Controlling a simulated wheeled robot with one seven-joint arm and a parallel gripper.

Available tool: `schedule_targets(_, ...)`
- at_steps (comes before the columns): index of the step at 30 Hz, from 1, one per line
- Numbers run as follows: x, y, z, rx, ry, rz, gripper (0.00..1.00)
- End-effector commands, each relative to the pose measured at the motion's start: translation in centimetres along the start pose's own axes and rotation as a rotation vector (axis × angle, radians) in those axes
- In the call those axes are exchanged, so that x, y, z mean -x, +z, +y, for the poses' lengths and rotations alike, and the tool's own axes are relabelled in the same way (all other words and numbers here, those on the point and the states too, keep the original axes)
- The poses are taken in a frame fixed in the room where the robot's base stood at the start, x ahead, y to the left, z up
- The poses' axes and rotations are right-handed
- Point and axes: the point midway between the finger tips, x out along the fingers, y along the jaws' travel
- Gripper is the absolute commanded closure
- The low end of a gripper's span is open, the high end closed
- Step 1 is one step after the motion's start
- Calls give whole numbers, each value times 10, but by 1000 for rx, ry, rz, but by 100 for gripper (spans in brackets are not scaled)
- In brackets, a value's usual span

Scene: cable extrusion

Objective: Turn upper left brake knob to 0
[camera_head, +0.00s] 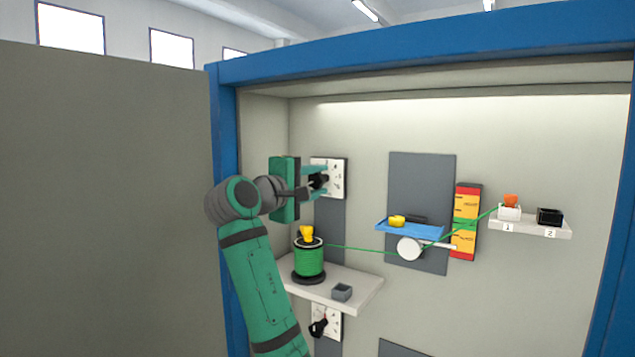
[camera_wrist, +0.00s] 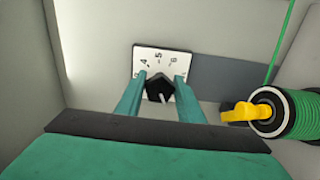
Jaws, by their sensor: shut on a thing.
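The upper left brake knob (camera_wrist: 158,88) is black, with a light pointer line, on a white dial plate (camera_head: 335,170) with numbers around it. In the wrist view the digits 4, 5 and 6 can be made out on the plate (camera_wrist: 165,58); the rest are hidden or too small. My gripper (camera_head: 318,182) reaches the knob from the left in the head view. In the wrist view its two green fingers (camera_wrist: 157,92) stand on either side of the knob, shut on it. The pointer line points toward the lower right of the wrist view, away from the visible digits.
Below the dial, a green cable spool (camera_head: 309,260) with a yellow top stands on a shelf (camera_head: 355,289) with a small grey box (camera_head: 342,292). A lower black knob (camera_head: 318,328) sits beneath. The green cable runs right past a white wheel (camera_head: 410,248). A blue frame post borders the left.

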Motion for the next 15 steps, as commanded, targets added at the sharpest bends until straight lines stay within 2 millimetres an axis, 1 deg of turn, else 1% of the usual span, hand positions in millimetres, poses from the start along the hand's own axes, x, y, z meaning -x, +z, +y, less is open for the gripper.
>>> schedule_targets(6,0,-1,-2,37,-4,0,88)
schedule_targets(15,0,-1,-2,43,-3,1,88)
